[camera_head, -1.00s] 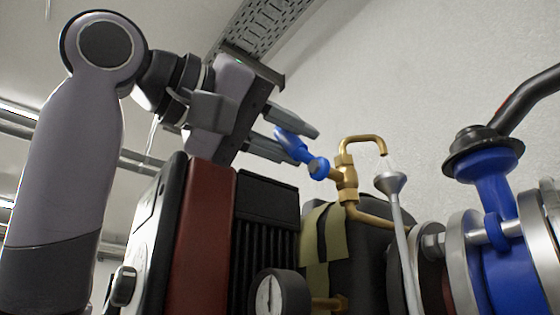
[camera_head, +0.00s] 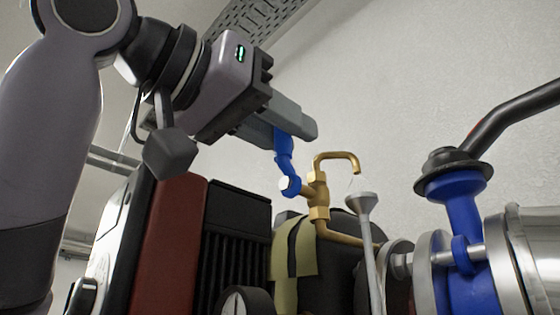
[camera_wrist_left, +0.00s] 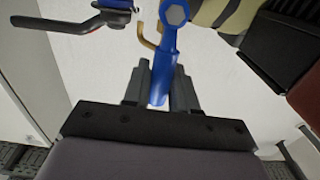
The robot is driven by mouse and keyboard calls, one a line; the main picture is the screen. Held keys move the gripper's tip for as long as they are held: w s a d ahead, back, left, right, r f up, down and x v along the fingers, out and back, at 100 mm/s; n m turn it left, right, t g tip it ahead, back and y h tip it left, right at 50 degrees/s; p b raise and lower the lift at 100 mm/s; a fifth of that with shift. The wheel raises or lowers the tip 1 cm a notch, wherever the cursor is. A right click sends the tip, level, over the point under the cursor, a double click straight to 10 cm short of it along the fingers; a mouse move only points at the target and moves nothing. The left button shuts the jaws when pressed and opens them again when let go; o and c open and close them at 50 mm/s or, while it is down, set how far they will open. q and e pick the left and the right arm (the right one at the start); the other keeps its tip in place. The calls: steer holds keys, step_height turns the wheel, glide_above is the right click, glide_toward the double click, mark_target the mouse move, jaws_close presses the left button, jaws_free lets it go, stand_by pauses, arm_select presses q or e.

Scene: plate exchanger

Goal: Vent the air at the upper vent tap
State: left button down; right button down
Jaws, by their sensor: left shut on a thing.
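The brass vent tap (camera_head: 318,190) stands in the middle of the head view, its bent spout (camera_head: 340,156) curving right and down over a grey funnel (camera_head: 361,201). A faint whitish trace shows between spout and funnel. The tap's blue lever (camera_head: 284,155) rises steeply from its pivot on the left side. My left gripper (camera_head: 290,125) comes from the upper left and is shut on the lever's upper end. In the left wrist view the lever (camera_wrist_left: 166,60) lies between the two fingers of my left gripper (camera_wrist_left: 162,80). My right gripper is out of view.
A dark ribbed block (camera_head: 238,235) and a red plate (camera_head: 170,245) stand below the left arm. A pressure gauge (camera_head: 245,303) sits at the bottom. A blue valve (camera_head: 462,210) with a black handle (camera_head: 520,120) stands right.

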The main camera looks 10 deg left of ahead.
arm_select(q)
steer(key=shift+d+f, duration=0.1)
stand_by(0.3)
steer(key=c, duration=1)
jaws_free()
steer(key=shift+s, duration=0.1)
steer(key=b+v, duration=0.2)
steer(key=v, duration=0.5)
steer(key=shift+s, duration=0.1)
